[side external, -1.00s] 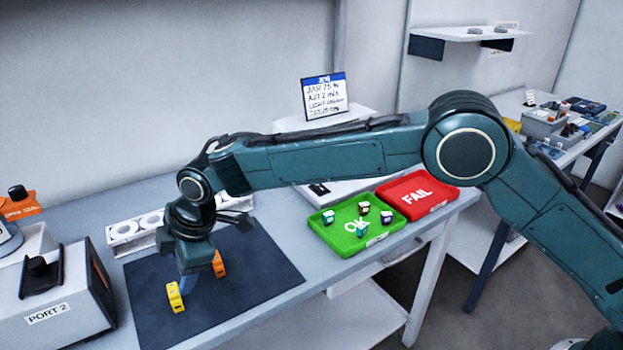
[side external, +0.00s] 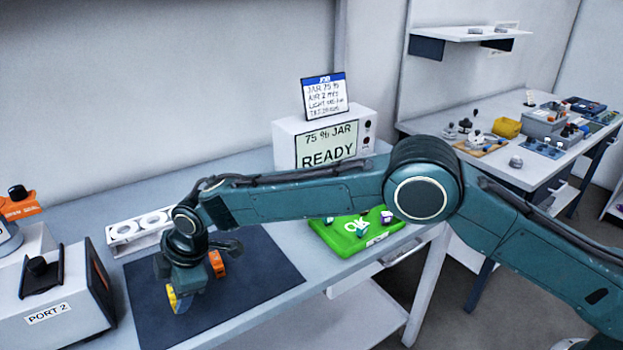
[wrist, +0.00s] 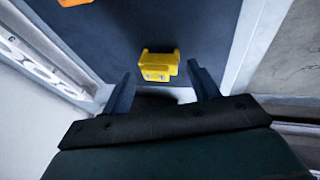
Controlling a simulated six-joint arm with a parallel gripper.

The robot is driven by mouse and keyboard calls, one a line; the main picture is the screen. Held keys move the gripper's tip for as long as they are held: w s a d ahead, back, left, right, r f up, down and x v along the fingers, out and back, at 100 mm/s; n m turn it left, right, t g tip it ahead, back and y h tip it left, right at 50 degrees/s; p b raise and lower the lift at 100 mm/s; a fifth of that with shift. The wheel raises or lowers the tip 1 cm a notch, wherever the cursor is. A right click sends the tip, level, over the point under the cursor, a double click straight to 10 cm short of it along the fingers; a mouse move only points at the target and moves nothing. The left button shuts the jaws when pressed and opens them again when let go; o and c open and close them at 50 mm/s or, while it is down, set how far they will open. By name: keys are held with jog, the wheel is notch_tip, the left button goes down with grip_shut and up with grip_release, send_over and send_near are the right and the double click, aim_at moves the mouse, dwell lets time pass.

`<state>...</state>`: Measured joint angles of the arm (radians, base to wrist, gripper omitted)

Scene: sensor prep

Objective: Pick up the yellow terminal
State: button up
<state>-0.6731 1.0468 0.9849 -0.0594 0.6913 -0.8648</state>
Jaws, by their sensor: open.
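The yellow terminal (wrist: 157,67) sits on the dark mat (wrist: 205,25). In the wrist view it is just ahead of my open gripper (wrist: 160,80), between the lines of the two fingers, with nothing held.
An orange terminal (side external: 216,264) stands on the mat close behind my gripper. A white holder with round openings (side external: 140,228) lies behind the mat. The PORT 2 box (side external: 50,300) stands to the left. The green OK tray (side external: 340,242) holds several small parts.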

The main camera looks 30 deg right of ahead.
jog(key=shift+x, duration=0.75)
jog(key=shift+c, duration=0.2)
jog(key=c, duration=0.7)
